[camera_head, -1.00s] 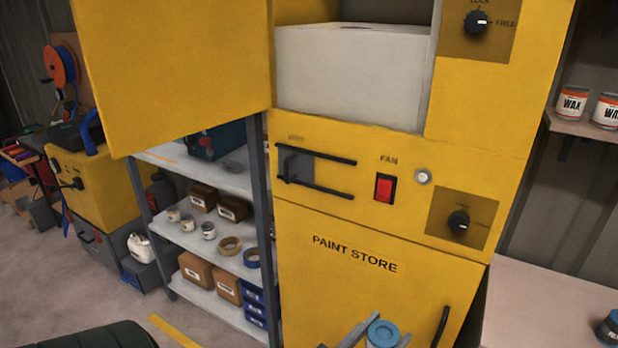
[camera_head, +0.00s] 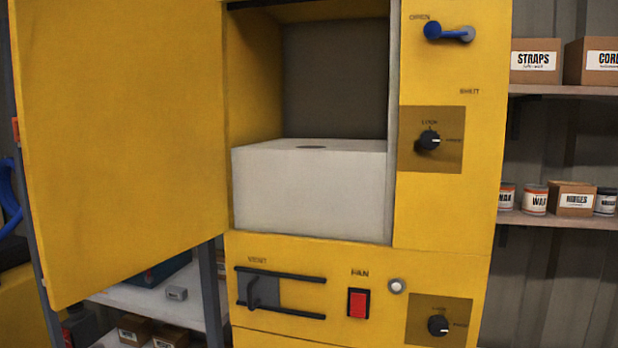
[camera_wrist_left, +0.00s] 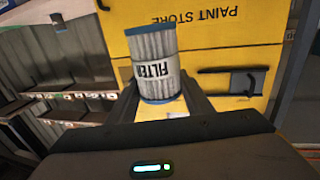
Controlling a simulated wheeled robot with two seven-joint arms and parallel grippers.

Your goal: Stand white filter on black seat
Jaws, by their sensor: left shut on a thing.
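In the left wrist view, the white filter (camera_wrist_left: 156,58) is a pleated cylinder with blue ends and the word FILTER on its side. My left gripper (camera_wrist_left: 157,92) is shut on it, with one finger on each side, in front of the yellow cabinet. Neither shows in the head view now. A dark round patch (camera_head: 311,147), which looks like the black seat, lies on top of the white block (camera_head: 310,195) inside the cabinet's open upper bay. My right gripper is not in view.
The yellow cabinet's open door (camera_head: 120,140) stands out to the left of the bay. A blue lever (camera_head: 445,32), black knobs, a vent slider (camera_head: 262,292) and a red fan switch (camera_head: 357,303) are on its front. The space above the block is empty. Shelves with boxes and cans flank the cabinet.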

